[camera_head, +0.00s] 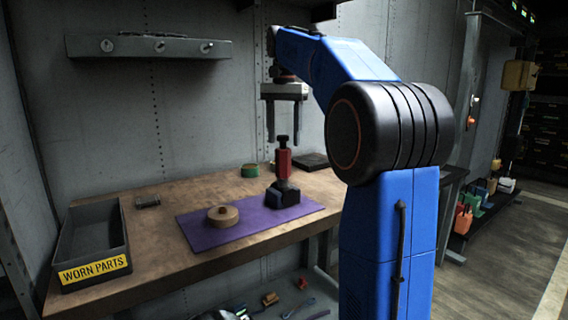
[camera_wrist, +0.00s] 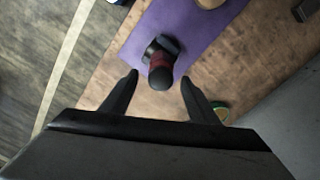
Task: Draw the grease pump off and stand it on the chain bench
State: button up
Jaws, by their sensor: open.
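The red pump with a black top (camera_head: 284,160), which I take for the grease pump, stands upright in a dark blue and black base (camera_head: 282,196). The base rests on a purple mat (camera_head: 215,236) on a wooden bench (camera_head: 160,219). My gripper (camera_head: 285,135) points down above the pump, open and empty. In the wrist view, the pump (camera_wrist: 160,68) shows end-on between the spread fingertips (camera_wrist: 160,77), with no contact visible. How the pump sits in its base is hidden. I cannot tell which surface is the chain bench.
A round tan piece (camera_head: 222,216) lies on the mat's left part. A grey WORN PARTS bin (camera_head: 95,268) stands at the bench's left end. A green ring (camera_head: 250,170) and a dark flat block (camera_head: 310,161) lie behind. A wall rail (camera_head: 150,47) hangs above.

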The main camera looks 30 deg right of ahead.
aim_at(284, 153)
notch_tip(284, 153, down, 9)
jog(key=shift+f, duration=0.1)
dwell(0.4)
grip_shut()
jog(key=shift+r, duration=0.7)
dwell(0.6)
jog(key=c, duration=0.8)
grip_release()
grip_shut()
jog(key=shift+r, duration=0.95)
